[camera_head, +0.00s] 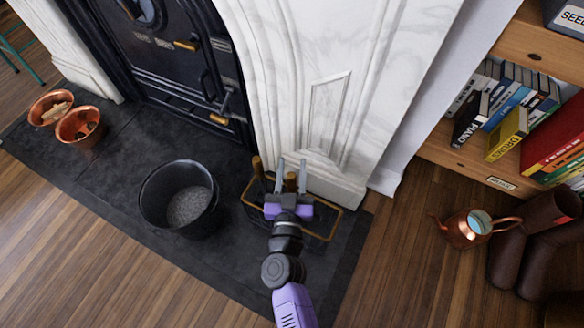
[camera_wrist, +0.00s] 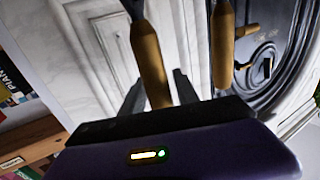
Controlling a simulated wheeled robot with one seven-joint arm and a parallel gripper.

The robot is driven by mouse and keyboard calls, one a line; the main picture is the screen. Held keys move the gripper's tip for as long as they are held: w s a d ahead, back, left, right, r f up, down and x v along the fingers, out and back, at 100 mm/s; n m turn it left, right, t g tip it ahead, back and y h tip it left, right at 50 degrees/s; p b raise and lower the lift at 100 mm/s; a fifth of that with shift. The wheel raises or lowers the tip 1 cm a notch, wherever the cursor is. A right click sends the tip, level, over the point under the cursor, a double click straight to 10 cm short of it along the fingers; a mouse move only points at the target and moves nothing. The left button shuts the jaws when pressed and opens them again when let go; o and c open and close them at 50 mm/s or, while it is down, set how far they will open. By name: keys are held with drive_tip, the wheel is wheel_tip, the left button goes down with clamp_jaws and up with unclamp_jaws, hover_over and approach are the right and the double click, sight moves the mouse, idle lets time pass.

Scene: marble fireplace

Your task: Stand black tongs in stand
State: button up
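The stand (camera_head: 326,238) has a brass-coloured rim and sits on the dark hearth against the marble surround. Two wooden handles rise there: one (camera_head: 257,166) left of my gripper, one (camera_head: 291,181) between its fingers. My gripper (camera_head: 291,164) is open around that second handle, with a gap on each side in the head view. In the wrist view the handle (camera_wrist: 148,62) between my fingers joins a dark metal shaft, and the other handle (camera_wrist: 222,48) is beside it. I cannot tell which tool is the black tongs; the lower parts are hidden.
A black bucket (camera_head: 152,200) with grey contents stands left of the stand. Copper pots (camera_head: 80,138) sit at the hearth's far left. A copper can (camera_head: 464,232), brown boots (camera_head: 508,255) and a bookshelf (camera_head: 470,157) are at right. The wood floor between is clear.

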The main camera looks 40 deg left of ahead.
sight(291, 185)
drive_tip(key=shift+o, duration=0.5)
drive_tip(key=shift+f, duration=0.15)
drive_tip(key=shift+p+v, duration=1.35)
drive_tip(key=shift+v, duration=2.55)
drive_tip(key=s+d+r+m+t+h, duration=0.1)
drive_tip(key=s+d+r+m+h, duration=0.15)
drive_tip(key=d, duration=0.85)
drive_tip(key=s+d+r+m+h, duration=0.15)
drive_tip(key=s+d, duration=0.25)
drive_tip(key=d, duration=0.7)
drive_tip(key=s+d+r+m+h, duration=0.2)
drive_tip(key=s+d+r+h, duration=0.1)
drive_tip(key=s+d+r, duration=0.5)
drive_tip(key=s+d+r+m+h, duration=0.1)
drive_tip(key=s+d+r+h, duration=0.35)
drive_tip(key=d, duration=0.55)
wheel_tip(291, 185, up, 37)
drive_tip(key=p, duration=3.6)
drive_tip(key=shift+g+y, duration=0.4)
drive_tip(key=shift+y, duration=0.05)
drive_tip(key=shift+w+a+f, duration=0.1)
drive_tip(key=shift+f, duration=0.1)
